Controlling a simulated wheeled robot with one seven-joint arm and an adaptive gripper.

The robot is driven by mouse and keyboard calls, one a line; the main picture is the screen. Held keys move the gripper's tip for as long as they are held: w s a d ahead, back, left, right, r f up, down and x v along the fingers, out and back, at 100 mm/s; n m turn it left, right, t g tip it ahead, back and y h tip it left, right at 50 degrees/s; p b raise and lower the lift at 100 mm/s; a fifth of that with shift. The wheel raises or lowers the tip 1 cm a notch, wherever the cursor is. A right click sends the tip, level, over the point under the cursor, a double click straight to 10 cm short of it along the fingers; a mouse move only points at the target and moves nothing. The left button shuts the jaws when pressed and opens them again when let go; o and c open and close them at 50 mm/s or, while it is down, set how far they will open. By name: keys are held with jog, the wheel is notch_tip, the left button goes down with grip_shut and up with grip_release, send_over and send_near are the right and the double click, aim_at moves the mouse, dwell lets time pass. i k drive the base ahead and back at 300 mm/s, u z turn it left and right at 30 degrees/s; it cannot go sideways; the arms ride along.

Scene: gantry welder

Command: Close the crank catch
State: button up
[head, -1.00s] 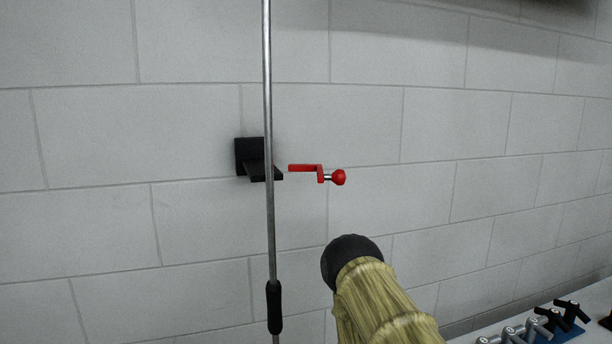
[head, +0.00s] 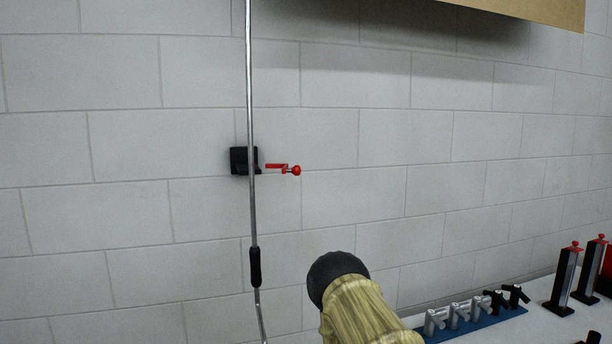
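The catch is a small black bracket (head: 238,161) on the grey block wall, left of the picture's middle. A thin red arm (head: 276,166) with a round red knob (head: 296,170) sticks out to its right. A long grey metal crank rod (head: 250,90) hangs upright in front of the bracket and hides part of it. The rod has a black grip (head: 255,267) low down and bends below it. I cannot tell whether the rod touches the bracket. My arm, in a yellowish cover with a black rounded end, shows at the bottom middle, below the catch. No gripper fingers show.
A bench (head: 545,325) runs along the wall at the lower right. It bears a blue strip (head: 488,326) with several grey and black handles, and black posts (head: 563,283) with red tops. A tan panel (head: 545,10) overhangs at the top right. The wall around the catch is clear.

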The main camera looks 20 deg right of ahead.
aim_at(296, 170)
jog(key=u, duration=0.05)
jog(key=k, duration=0.4)
jog(key=z, duration=0.5)
jog(key=i, duration=1.6)
jog(key=u, duration=0.05)
